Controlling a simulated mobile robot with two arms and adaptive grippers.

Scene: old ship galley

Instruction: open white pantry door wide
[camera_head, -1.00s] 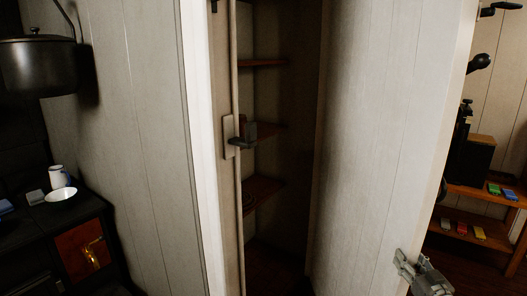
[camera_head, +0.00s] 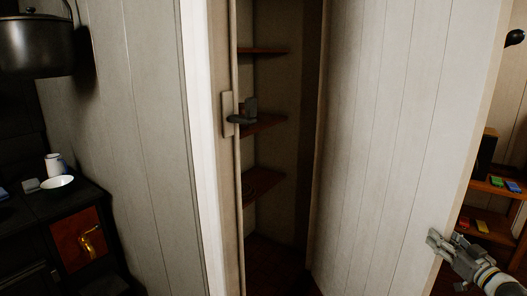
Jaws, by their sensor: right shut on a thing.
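The white pantry door (camera_head: 385,140) is a tall panelled door standing open on the right side of the opening. The dark pantry interior with wooden shelves (camera_head: 262,122) shows to its left. My right gripper (camera_head: 436,240) is at the lower right, shut on the free edge of the door. The part of its fingers behind the door is hidden. A dark latch (camera_head: 243,117) on a pale plate is at the left side of the opening. My left gripper is not in view.
Right of the door edge is a wooden shelf (camera_head: 495,188) with small coloured items, close to my right arm.

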